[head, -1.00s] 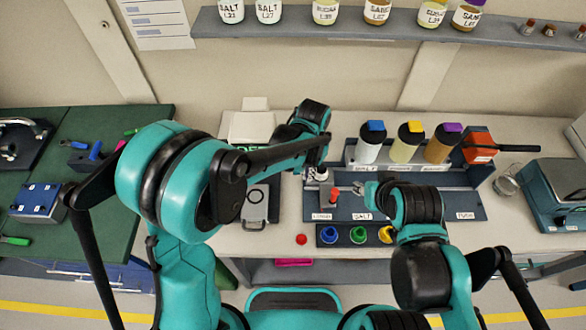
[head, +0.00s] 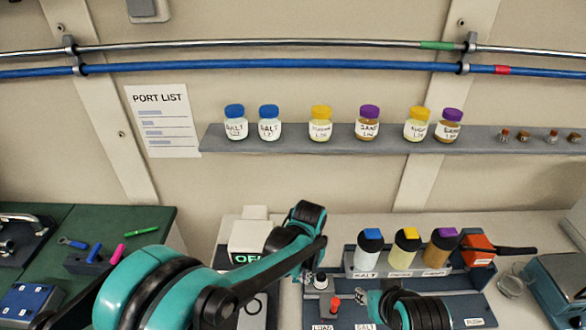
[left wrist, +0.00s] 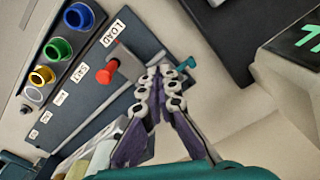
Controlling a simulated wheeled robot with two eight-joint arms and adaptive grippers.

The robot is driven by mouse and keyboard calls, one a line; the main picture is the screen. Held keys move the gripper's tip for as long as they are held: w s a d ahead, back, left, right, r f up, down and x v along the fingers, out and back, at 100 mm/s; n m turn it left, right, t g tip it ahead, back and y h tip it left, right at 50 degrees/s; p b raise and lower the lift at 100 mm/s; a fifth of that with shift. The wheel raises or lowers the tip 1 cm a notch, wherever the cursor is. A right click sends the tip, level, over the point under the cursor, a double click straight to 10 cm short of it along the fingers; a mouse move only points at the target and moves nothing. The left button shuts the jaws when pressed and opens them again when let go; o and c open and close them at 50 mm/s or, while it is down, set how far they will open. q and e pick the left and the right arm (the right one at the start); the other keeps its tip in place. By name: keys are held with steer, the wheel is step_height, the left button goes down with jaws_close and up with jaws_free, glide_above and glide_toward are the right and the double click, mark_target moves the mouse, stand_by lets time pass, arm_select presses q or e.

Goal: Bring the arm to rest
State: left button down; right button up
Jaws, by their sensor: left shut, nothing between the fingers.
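My left arm (head: 272,263) reaches in from the left in the head view. Its gripper (head: 319,281) points down over the left end of the dark labelled station (head: 455,305). In the left wrist view the left gripper (left wrist: 158,82) is shut and empty. It is near a red knob (left wrist: 105,75) beside the LOAD label, which also shows in the head view (head: 335,303). My right gripper (head: 368,297) shows only in small part at the bottom of the head view, right of the red knob. Its jaws cannot be made out.
Bottles with blue, yellow and purple caps (head: 404,249) stand in the rack behind the grippers. A red-orange block (head: 478,249) is to their right. A wall shelf (head: 290,139) holds several jars. A green mat (head: 45,225) with tools lies at left.

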arm_select(q)
steer(key=shift+a, duration=0.1)
steer(key=s+a+n+t+b, duration=0.3)
steer(key=s+a+b, duration=0.2)
steer(key=a, duration=0.5)
steer(key=s+a+n+t+b, duration=0.3)
steer(key=s+a+b, duration=0.3)
steer(key=a, duration=0.5)
steer(key=shift+s+r+t, duration=0.4)
steer(key=shift+s+t, duration=0.05)
steer(key=shift+t, duration=0.15)
